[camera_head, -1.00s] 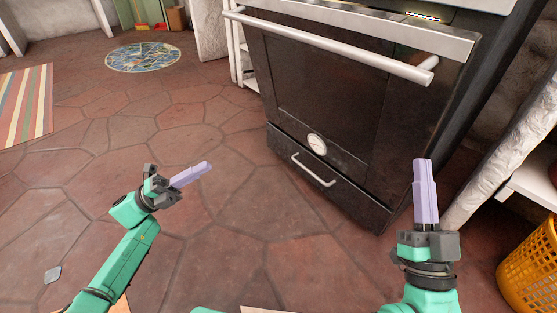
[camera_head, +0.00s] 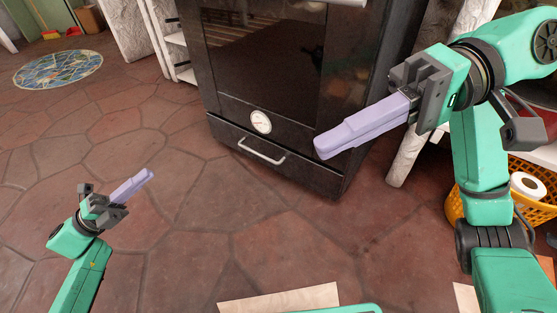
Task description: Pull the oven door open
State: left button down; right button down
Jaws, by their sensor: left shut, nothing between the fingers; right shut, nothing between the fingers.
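The black oven (camera_head: 265,65) stands at the top centre in the head view, its dark glass door closed. Its long door handle is mostly cut off by the top edge; a short piece (camera_head: 345,2) shows there. A round white dial (camera_head: 261,121) and a lower drawer with a silver handle (camera_head: 261,152) sit below the door. My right gripper (camera_head: 322,147) is shut and empty, pointing left, in front of the oven's lower right part in the picture. My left gripper (camera_head: 147,174) is shut and empty, low over the floor at the left, apart from the oven.
An orange basket (camera_head: 455,207) with a white roll (camera_head: 528,186) stands at the right, partly behind my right arm. A pale post (camera_head: 408,155) is right of the oven. White shelves (camera_head: 180,50) stand left of it. A round mosaic mat (camera_head: 58,69) lies far left; tiled floor is clear.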

notch_tip(320, 180, up, 6)
jog(key=s+r+n+t+h, duration=0.1)
jog(key=n+t+h, duration=0.1)
jog(key=n+t, duration=0.15)
pick_arm(q)
jog(key=shift+s+a+r+p, duration=0.15)
jog(key=shift+a+r+p, duration=0.15)
pick_arm(e)
jog(key=a+f+t, duration=0.1)
jog(key=a+f, duration=0.6)
jog(key=f, duration=0.2)
jog(key=shift+w+a+f+h, duration=0.3)
jog(key=shift+w+f, duration=0.05)
dwell(0.3)
pick_arm(q)
jog(key=c, duration=0.8)
grip_release()
jog(key=shift+o, duration=0.2)
jog(key=shift+a, duration=0.1)
